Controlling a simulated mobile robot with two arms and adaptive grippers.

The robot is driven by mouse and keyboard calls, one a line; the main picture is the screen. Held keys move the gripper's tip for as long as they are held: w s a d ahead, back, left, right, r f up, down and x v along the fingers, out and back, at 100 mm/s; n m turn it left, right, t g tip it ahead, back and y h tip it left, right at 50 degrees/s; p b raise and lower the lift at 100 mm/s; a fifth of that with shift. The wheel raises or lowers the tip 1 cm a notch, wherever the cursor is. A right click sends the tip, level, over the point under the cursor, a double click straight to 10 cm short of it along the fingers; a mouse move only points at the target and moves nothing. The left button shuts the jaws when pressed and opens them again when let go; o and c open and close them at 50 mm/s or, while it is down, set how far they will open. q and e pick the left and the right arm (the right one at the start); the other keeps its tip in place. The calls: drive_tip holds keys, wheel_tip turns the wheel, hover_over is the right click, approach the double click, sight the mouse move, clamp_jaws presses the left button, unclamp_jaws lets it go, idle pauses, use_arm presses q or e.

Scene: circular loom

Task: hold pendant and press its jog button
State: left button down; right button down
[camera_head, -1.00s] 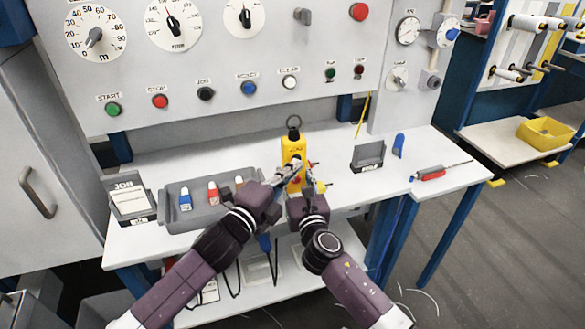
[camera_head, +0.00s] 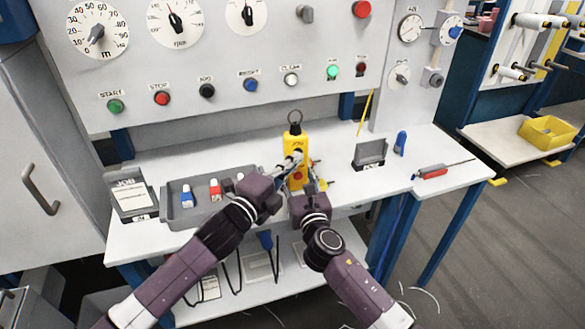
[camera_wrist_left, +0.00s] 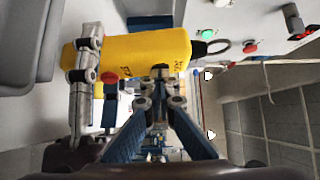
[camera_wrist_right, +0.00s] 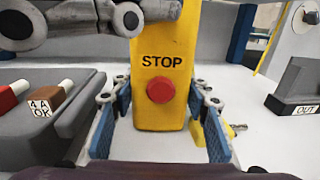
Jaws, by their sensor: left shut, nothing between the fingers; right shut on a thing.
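The yellow pendant (camera_head: 297,143) stands upright above the bench, with a black ring at its top; it also shows in the left wrist view (camera_wrist_left: 135,50). My right gripper (camera_head: 305,186) is shut around its lower part, one finger on each side of the red STOP button (camera_wrist_right: 160,89). My left gripper (camera_head: 297,158) is shut and empty, its fingertips at the pendant's front above STOP. In the left wrist view the fingertips (camera_wrist_left: 160,88) meet a dark button (camera_wrist_left: 160,70), largely hidden by them. I cannot read its label or tell how far it is pressed.
A grey tray (camera_head: 178,216) with small coloured items lies left of the pendant. A dark OUT holder (camera_head: 370,155) and a red-handled screwdriver (camera_head: 432,172) are on the right. The control panel (camera_head: 215,60) rises behind; its green lamp (camera_head: 333,72) is lit.

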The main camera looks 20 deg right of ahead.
use_arm(q)
drive_tip(key=s+d+v, duration=0.2)
drive_tip(key=v, duration=1)
drive_tip(key=shift+s+a, duration=0.35)
drive_tip(key=shift+d, duration=0.1)
idle(5.1)
drive_tip(key=w+d+n+y, duration=0.2)
drive_tip(key=w+d+n, duration=0.1)
drive_tip(key=n, duration=0.8)
drive_tip(key=w+d+r+n+y, duration=0.1)
drive_tip(key=w+d+n+y, duration=0.2)
drive_tip(key=n, duration=0.9)
drive_tip(key=shift+w+d+r+y, duration=0.15)
drive_tip(key=shift+w+d+y, duration=0.15)
drive_tip(key=shift+w+d, duration=0.65)
